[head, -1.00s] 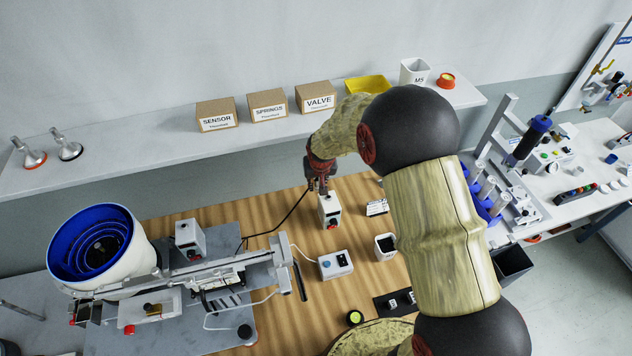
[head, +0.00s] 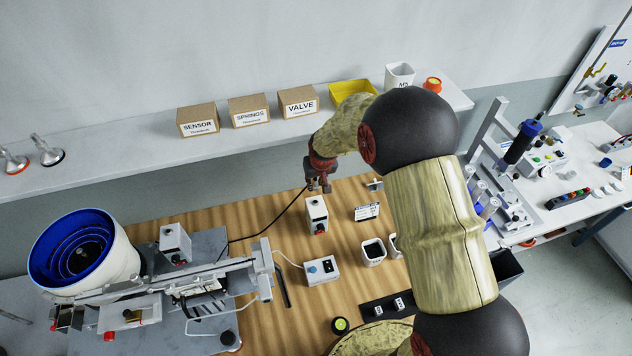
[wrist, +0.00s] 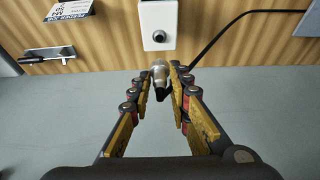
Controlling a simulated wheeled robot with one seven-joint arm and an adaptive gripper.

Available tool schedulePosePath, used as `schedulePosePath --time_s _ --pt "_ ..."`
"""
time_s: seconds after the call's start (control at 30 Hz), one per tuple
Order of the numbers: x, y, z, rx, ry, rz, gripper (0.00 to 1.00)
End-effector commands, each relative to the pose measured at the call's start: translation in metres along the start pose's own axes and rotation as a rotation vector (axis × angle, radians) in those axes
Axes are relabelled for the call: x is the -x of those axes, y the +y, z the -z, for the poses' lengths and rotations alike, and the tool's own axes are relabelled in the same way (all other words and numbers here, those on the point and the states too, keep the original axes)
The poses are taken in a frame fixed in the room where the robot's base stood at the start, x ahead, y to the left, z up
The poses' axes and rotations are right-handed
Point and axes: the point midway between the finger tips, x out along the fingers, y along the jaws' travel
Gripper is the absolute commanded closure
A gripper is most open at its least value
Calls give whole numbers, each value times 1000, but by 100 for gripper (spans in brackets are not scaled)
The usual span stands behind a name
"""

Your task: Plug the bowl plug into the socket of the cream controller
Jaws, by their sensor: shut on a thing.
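My gripper (head: 320,186) is shut on a metal cylindrical plug with a dark lower part. The plug (wrist: 160,76) shows between the fingertips in the wrist view. A black cable (head: 262,236) runs across the wooden table up to the gripper. A pale cream box (head: 316,211) with a dark and red knob stands just in front of the gripper, apart from it. The box (wrist: 158,22) also shows in the wrist view, beyond the plug, with a round dark feature on it.
A bowl feeder (head: 85,255) and a second pale box (head: 175,243) stand at left. A small white switch box (head: 321,269), a white cup (head: 373,251) and a label card (head: 366,211) stand near the cream box. A shelf (head: 120,140) runs behind.

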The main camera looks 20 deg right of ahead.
Motion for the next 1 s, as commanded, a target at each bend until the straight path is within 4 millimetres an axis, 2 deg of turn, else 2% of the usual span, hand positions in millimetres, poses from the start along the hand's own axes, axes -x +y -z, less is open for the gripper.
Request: schedulePosePath --time_s 0.37,0.8,1.0 --pt "-13 0 -5 6 0 2 100" --pt "-50 0 -18 6 -1 2 100" --pt "-60 0 -22 6 -1 2 100"
